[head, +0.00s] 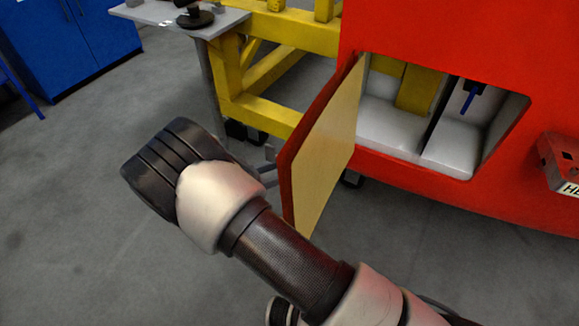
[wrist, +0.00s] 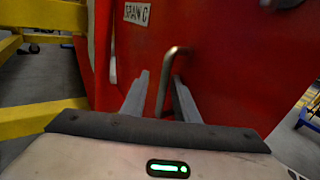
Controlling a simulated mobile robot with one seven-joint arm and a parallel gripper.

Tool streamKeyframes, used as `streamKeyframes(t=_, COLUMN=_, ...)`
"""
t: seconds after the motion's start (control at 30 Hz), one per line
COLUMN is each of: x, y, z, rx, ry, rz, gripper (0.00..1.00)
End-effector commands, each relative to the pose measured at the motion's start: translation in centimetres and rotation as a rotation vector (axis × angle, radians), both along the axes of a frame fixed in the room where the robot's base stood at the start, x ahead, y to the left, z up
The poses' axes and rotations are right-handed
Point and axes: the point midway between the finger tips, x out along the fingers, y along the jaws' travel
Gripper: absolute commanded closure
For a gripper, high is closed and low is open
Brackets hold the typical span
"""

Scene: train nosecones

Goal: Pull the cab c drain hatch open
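The cab C drain hatch (head: 322,150) stands swung out from the red body, with its tan inner face showing in the head view. Its red outer face (wrist: 225,60) fills much of the wrist view, with a label (wrist: 137,13) that reads as drain C. A bent metal handle (wrist: 168,78) stands out from this face. My gripper (wrist: 159,76) has its fingers apart, with the handle between them, closer to the right finger. I see no clear grip on it. In the head view my gripper (head: 268,174) is beside the hatch's outer side, partly hidden by my wrist.
The open compartment (head: 440,115) shows white inner surfaces, a yellow post and a blue lever (head: 469,98). A yellow frame (head: 262,105) stands behind the hatch. A red box (head: 562,162) juts out at the right. Grey floor (head: 70,200) is clear at the left.

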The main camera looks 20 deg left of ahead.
Motion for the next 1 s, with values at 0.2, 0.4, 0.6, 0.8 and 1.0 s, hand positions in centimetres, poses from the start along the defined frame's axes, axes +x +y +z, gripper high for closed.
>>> streamKeyframes(t=0.2, x=-0.1, y=0.0, z=-0.1, rx=0.0, ry=0.001, rz=0.0, gripper=0.72)
streamKeyframes(t=0.4, x=-0.2, y=0.0, z=-0.1, rx=0.0, ry=0.003, rz=0.001, gripper=0.72)
streamKeyframes(t=0.6, x=-0.4, y=0.5, z=-0.1, rx=0.001, ry=0.003, rz=0.002, gripper=0.72)
streamKeyframes(t=0.8, x=-2.5, y=3.0, z=-0.1, rx=0.003, ry=0.003, rz=0.005, gripper=0.72)
streamKeyframes(t=1.0, x=-5.6, y=6.8, z=0.1, rx=0.003, ry=0.003, rz=0.005, gripper=0.72)
